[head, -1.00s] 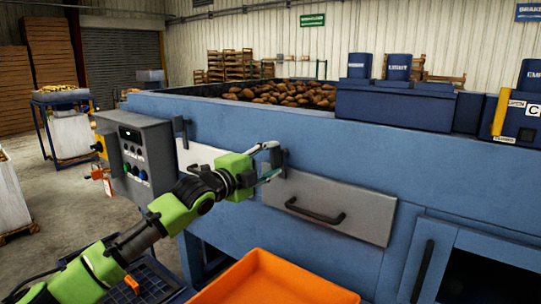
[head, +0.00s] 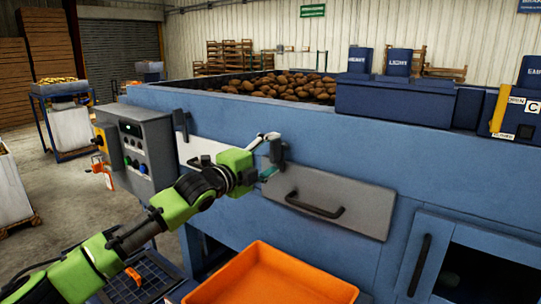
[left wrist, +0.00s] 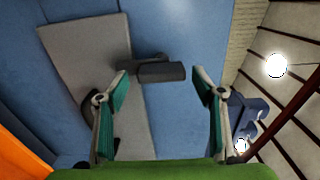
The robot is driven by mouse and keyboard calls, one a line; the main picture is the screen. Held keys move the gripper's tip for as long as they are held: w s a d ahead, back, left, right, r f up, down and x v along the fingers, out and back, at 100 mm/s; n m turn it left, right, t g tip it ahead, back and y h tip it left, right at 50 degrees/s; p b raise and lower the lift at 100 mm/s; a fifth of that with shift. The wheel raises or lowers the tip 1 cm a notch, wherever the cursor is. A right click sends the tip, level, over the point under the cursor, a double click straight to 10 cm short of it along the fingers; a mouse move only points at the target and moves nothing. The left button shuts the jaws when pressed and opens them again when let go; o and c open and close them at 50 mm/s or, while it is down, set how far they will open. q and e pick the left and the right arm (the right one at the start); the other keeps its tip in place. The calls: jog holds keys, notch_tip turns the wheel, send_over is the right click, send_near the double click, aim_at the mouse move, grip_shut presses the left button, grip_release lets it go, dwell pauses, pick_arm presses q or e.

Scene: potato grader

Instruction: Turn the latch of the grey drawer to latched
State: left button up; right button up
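The grey drawer (head: 345,207) is closed in the front of the blue machine, with a dark bar handle (head: 316,207) across it. Its dark latch (head: 277,150) is at the drawer's upper left edge and looks upright in the head view. My left gripper (head: 267,156) is at the latch, partly covering it. In the left wrist view my left gripper (left wrist: 160,73) is open, with the dark latch (left wrist: 157,72) in line between its fingertips. I cannot tell whether a finger touches it. The drawer panel (left wrist: 85,55) shows left of the latch there. My right gripper is out of view.
A grey control box (head: 135,150) with buttons hangs left of my arm. An orange crate (head: 340,291) is below the drawer. A second dark latch (head: 181,123) sits by a pale panel to the left. Potatoes (head: 285,88) lie on top of the machine.

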pick_arm(q)
jog(key=v, duration=1.2)
dwell(0.5)
